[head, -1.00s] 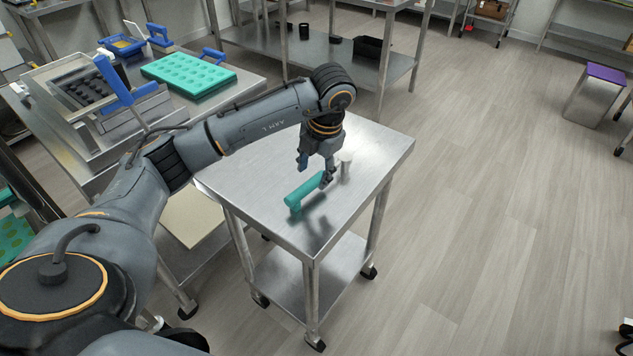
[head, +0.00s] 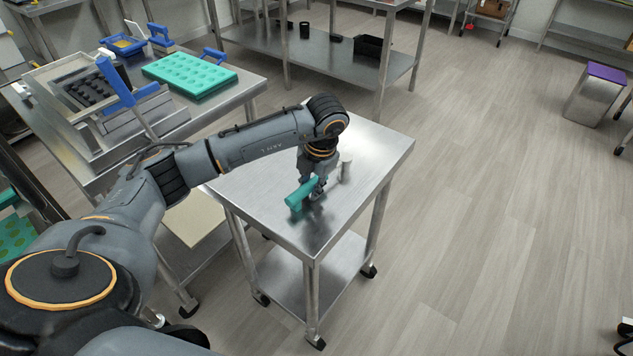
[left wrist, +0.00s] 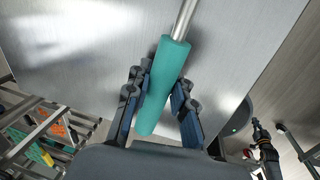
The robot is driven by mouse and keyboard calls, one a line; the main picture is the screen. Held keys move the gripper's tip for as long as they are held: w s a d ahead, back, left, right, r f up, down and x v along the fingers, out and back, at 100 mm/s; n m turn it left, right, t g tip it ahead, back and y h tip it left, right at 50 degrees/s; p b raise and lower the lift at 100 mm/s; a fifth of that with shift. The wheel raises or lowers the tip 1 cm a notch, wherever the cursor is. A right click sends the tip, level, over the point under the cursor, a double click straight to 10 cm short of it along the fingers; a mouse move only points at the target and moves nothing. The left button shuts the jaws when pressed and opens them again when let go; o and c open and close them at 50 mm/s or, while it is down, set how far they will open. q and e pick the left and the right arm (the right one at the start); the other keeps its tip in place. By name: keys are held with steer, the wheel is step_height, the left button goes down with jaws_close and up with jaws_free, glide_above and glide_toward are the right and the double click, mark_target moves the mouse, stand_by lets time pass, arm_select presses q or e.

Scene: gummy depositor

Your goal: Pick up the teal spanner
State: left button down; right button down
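The teal spanner (head: 304,194) lies on the steel table, its thick teal handle pointing toward the front left. My left gripper (head: 313,188) is down at the handle, pointing at the tabletop. In the left wrist view, the teal handle (left wrist: 164,80) runs at a slant between the two fingers of my left gripper (left wrist: 163,90), and its metal shaft (left wrist: 184,18) leads off past the top edge. The fingertips sit close to both sides of the handle; whether they press on it cannot be told. My right gripper is not in view.
A larger table at the left holds a teal mould (head: 188,73) and a blue-handled depositor (head: 120,85).

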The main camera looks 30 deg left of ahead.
arm_select(q)
steer(key=shift+r, duration=0.15)
steer(key=shift+r, duration=0.65)
steer(key=s+d+r, duration=0.8)
steer(key=d+r, duration=0.3)
steer(key=shift+s+r+p, duration=0.25)
steer(key=shift+s+p, duration=0.05)
steer(key=shift+s, duration=0.1)
steer(key=c, duration=1.7)
jaws_free()
jaws_close()
